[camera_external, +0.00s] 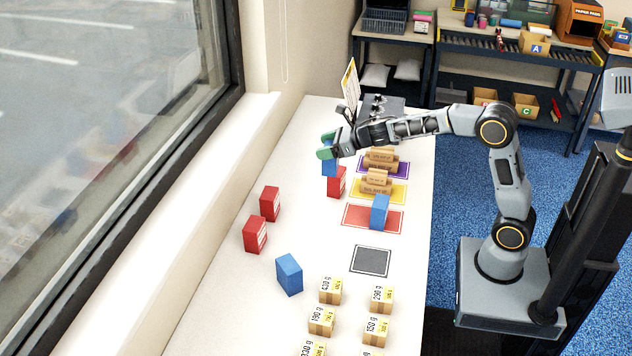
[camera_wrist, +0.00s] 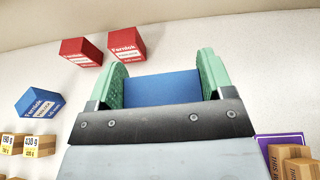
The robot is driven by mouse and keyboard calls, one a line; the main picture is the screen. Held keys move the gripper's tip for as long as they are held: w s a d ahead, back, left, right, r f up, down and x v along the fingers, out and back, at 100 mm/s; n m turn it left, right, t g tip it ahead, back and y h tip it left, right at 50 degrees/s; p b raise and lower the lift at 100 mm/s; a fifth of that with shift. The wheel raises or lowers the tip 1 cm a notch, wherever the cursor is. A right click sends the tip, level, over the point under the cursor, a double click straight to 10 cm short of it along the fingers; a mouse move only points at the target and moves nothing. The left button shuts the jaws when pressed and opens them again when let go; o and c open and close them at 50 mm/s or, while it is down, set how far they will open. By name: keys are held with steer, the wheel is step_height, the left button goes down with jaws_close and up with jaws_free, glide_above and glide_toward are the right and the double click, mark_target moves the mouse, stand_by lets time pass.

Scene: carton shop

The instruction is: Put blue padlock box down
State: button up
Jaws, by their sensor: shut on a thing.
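My gripper (camera_external: 327,146) is shut on a blue box (camera_external: 329,168) near the far end of the white table. In the wrist view the blue box (camera_wrist: 162,88) sits between the two green fingers. In the outside view a red box (camera_external: 337,183) shows just below the held box. I cannot tell whether the two touch; the wrist view does not show that red box. Another blue box (camera_external: 289,275) stands alone on the near part of the table. A third blue box (camera_external: 380,212) stands on the red mat (camera_external: 352,216).
Two red boxes (camera_external: 270,203) (camera_external: 255,235) stand near the window side. Brown cartons stand on the yellow mat (camera_external: 403,198) and purple mat (camera_external: 405,169). A grey mat (camera_external: 371,261) is empty. Several small weight-labelled cartons (camera_external: 331,291) stand at the near end. A dark device (camera_external: 382,106) stands at the back.

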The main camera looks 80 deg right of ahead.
steer(key=s+a+n+g+y, duration=0.1)
steer(key=s+a+n+y, duration=0.25)
steer(key=a, duration=0.35)
steer(key=s+a+n+g+y+b, duration=0.1)
steer(key=s+a+n+y, duration=0.1)
steer(key=s+a, duration=0.35)
steer(key=s+a+n+g+y, duration=0.2)
steer(key=a+n+y, duration=0.1)
steer(key=a, duration=0.6)
steer(key=w+f, duration=0.4)
steer(key=w+a+f+p, duration=0.1)
steer(key=w+f, duration=0.3)
steer(key=w, duration=0.1)
steer(key=w+a+f+p, duration=0.1)
steer(key=w+f, duration=0.3)
steer(key=shift+w+a, duration=0.2)
steer(key=shift+a, duration=0.05)
steer(key=shift+f, duration=0.25)
steer(key=shift+f+b, duration=0.15)
steer(key=shift+b, duration=0.15)
steer(key=o, duration=1)
steer(key=shift+o, duration=0.2)
